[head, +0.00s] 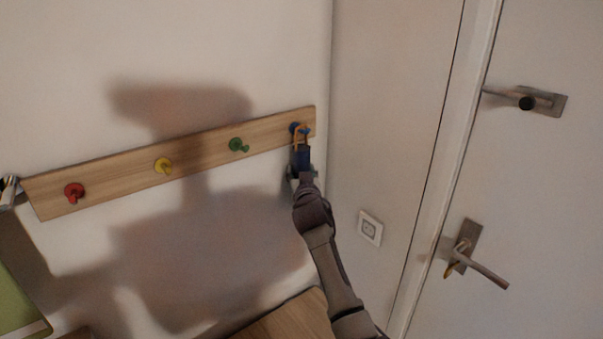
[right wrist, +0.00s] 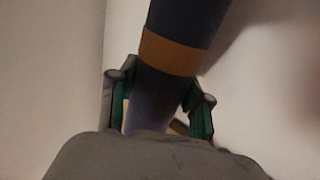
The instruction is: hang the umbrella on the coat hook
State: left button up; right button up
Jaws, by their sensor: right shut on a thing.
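The coat hook rack (head: 205,152) is a wooden board on the wall with red (head: 74,192), yellow (head: 163,165), green (head: 238,145) and blue (head: 294,127) hooks. The umbrella (head: 302,158) is dark blue with orange parts, and its upper end is at the blue hook. I cannot tell whether it is looped over the hook or only in front of it. My right gripper (head: 302,174) is shut on the umbrella just below the board. The right wrist view shows the umbrella (right wrist: 170,85), with an orange band, between the fingers (right wrist: 158,100).
A wall corner stands just right of the rack. Further right is a white door with a metal handle (head: 482,270) and a latch (head: 540,102). A wooden surface (head: 285,320) lies below. A green item (head: 18,300) is at lower left.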

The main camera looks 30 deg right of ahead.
jog(key=o, duration=1.4)
jog(key=v, duration=1.2)
jog(key=s+a+f+n+g+y, duration=0.2)
jog(key=a+f, duration=0.1)
jog(key=f, duration=0.8)
jog(key=s+a+f+n+g+y, duration=0.1)
jog(key=a+f+y, duration=0.15)
jog(key=f, duration=0.85)
jog(key=s+a+f+n+g+y, duration=0.1)
jog(key=s+a+f+n+g, duration=0.15)
jog(key=f, duration=0.85)
jog(key=s+a+f+g+y, duration=0.1)
jog(key=s+a+f+g, duration=0.15)
jog(key=s+f, duration=0.65)
jog(key=s+a+f+g+y, duration=0.1)
jog(key=s+a+f, duration=0.2)
jog(key=s+f, duration=0.55)
jog(key=s+f+g, duration=0.2)
jog(key=s+f, duration=0.3)
jog(key=s, duration=0.5)
jog(key=s+f+n+g, duration=0.1)
jog(key=s+f, duration=0.4)
jog(key=s, duration=0.5)
jog(key=s+f+n+g, duration=0.1)
jog(key=s+f+g, duration=0.2)
jog(key=s, duration=0.8)
jog(key=shift+a+f, duration=0.3)
jog(key=shift+f, duration=0.6)
